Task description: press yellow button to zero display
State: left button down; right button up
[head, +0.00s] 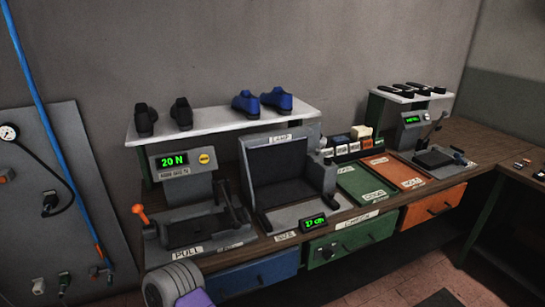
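The yellow button (204,159) sits on the front of a grey pull-test machine, to the right of its display. The display (174,161) glows green and reads 20 N. The machine's base (196,230) stands on the bench behind a label reading PULL, with an orange-tipped lever (140,213) at its left. Nothing covers the button or the display. Neither of my grippers can be made out. A grey ribbed part with purple shows at the bottom left edge; I cannot tell what it is.
A white shelf (221,122) above the machine holds black and blue shoes. A clamp machine (281,172) stands to the right, with a small display (314,222). Green and orange trays (361,181) lie further right.

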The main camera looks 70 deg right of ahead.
aim_at(203, 158)
jog(key=z, duration=2.15)
